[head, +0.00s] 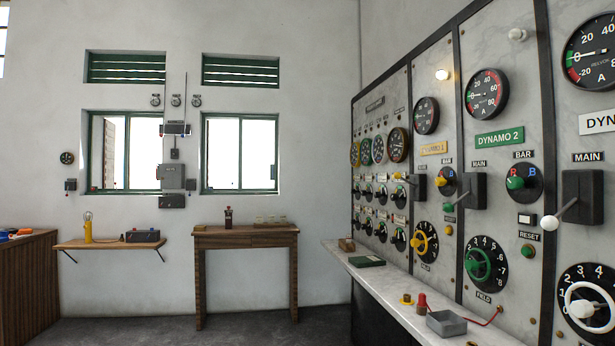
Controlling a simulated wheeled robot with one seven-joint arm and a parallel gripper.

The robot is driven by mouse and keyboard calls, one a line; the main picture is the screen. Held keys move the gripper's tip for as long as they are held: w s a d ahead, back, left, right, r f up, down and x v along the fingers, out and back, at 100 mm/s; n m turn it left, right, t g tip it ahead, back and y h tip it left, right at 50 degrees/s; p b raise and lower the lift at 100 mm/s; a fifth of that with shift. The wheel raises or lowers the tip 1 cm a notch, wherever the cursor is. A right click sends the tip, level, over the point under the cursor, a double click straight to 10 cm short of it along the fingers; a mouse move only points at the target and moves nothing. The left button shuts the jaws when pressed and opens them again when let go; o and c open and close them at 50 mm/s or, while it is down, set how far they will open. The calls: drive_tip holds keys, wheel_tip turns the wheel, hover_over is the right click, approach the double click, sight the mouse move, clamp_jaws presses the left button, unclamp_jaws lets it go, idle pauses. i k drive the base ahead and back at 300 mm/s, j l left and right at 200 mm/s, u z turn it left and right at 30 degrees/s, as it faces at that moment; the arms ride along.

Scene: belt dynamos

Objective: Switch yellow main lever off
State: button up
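The yellow main lever (398,175) is a small yellow knob on a short handle. It sticks out to the left and slightly up from a black switch box (419,188) on the panel with the yellow dynamo 1 label (433,149). My gripper is not in view.
A marble shelf (400,300) runs below the panels, with a grey tray (446,323), a red-topped item (421,303) and a dark green book (366,261) on it. A lamp (441,74) glows above dynamo 1. A wooden table (246,236) stands at the back wall.

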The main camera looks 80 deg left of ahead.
sight(397, 175)
drive_tip(key=u, duration=1.85)
drive_tip(key=i+j+u, duration=0.1)
drive_tip(key=i+u, duration=0.25)
drive_tip(key=i, duration=2.65)
